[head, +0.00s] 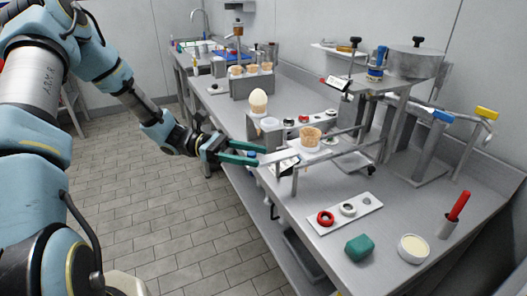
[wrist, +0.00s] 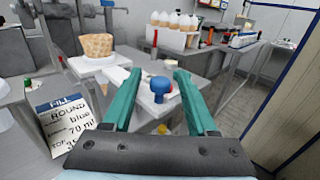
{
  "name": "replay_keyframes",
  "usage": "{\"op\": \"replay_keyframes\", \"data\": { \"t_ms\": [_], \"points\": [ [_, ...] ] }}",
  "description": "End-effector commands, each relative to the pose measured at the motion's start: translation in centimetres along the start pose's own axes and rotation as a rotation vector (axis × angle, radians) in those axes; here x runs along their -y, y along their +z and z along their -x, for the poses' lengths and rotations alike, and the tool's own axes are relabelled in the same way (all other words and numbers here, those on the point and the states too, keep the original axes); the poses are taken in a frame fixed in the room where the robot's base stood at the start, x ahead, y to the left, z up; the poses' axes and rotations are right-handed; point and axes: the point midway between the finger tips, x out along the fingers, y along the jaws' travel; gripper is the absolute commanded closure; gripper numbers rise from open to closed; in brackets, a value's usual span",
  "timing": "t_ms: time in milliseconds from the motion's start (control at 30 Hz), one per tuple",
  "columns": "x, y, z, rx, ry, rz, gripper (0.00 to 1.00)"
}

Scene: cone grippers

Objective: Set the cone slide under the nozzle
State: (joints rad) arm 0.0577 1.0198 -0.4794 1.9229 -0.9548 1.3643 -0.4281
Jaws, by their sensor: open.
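The cone slide (head: 284,157) is a light plate on metal rails, with a waffle cone (head: 310,137) upright in its holder. The cone also shows at the left of the wrist view (wrist: 96,46). A blue knob (wrist: 160,86) stands on the slide's near end. My gripper (head: 261,156) has teal fingers and is open. In the wrist view the knob appears between my fingers (wrist: 156,74), with visible gaps on both sides; contact does not show. The filling machine (head: 414,63) stands behind and right of the cone. Its nozzle is not clearly visible.
A printed card (wrist: 70,118) reads FILL, ROUND, blue, 70 ml. A white plate with rings (head: 346,211), a green block (head: 359,248), a cream-filled bowl (head: 413,248) and a red-handled tool (head: 458,207) occupy the front right. A cone rack (head: 252,84) stands at the back.

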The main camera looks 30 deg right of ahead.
Motion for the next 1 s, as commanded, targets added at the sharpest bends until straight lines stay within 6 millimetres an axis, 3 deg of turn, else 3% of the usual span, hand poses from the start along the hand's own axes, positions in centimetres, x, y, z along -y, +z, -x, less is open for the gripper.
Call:
{"op": "replay_keyframes", "data": {
  "t_ms": [200, 567, 1000],
  "points": [
    [0.1, 0.1, -2.6, 0.001, -0.002, 0.001, 0.42],
    [0.0, 0.0, -3.2, -0.001, 0.0, 0.0, 0.42],
    [0.0, 0.0, -3.1, -0.001, -0.001, 0.0, 0.89]
  ]
}}
